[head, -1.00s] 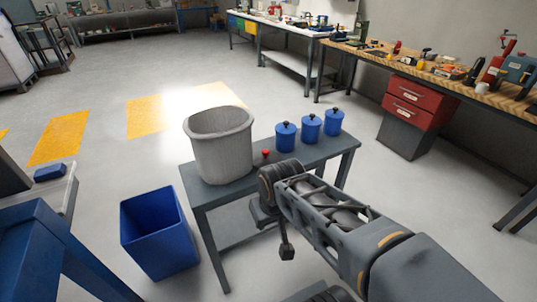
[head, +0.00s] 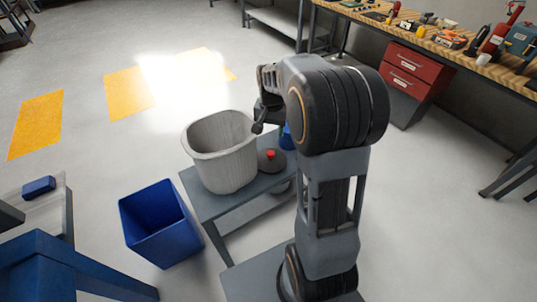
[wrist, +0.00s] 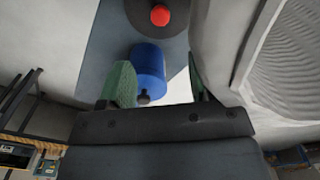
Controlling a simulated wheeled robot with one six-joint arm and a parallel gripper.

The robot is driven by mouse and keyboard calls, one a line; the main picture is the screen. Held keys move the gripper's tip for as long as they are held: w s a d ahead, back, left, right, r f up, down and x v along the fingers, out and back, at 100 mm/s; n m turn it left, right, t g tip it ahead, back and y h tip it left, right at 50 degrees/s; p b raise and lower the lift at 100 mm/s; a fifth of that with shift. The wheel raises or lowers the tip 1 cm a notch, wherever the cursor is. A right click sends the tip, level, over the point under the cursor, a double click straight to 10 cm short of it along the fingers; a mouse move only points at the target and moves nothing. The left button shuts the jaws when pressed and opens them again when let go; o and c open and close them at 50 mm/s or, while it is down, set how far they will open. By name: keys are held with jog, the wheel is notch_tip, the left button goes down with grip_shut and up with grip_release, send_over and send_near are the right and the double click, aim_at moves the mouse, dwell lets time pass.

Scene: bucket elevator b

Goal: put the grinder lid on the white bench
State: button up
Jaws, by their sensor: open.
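The grinder lid (head: 272,163), a dark disc with a red knob, lies on the grey table beside a big ribbed bucket. In the wrist view the lid (wrist: 133,13) shows at the top, beyond the fingers. My gripper (wrist: 160,75) is open and empty, its green-faced fingers apart, with a blue canister seen between them. In the head view my gripper is above the table near the bucket's far right rim, partly hidden by my arm. A bench at the top edge, perhaps the white bench, shows only its legs and pale lower shelf (head: 283,20).
The bucket (head: 222,160) stands left of the lid, close to my gripper. Blue canisters stand behind my arm, mostly hidden. An open blue bin (head: 160,225) is on the floor at left. A wooden bench (head: 440,45) with tools and red drawers stands at back right.

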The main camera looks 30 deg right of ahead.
aim_at(270, 153)
notch_tip(270, 153, down, 12)
jog(key=shift+a+f+p, duration=0.1)
jog(key=shift+p, duration=0.55)
jog(key=shift+s, duration=0.1)
jog(key=shift+c, duration=0.4)
grip_shut()
jog(key=shift+r, duration=0.2)
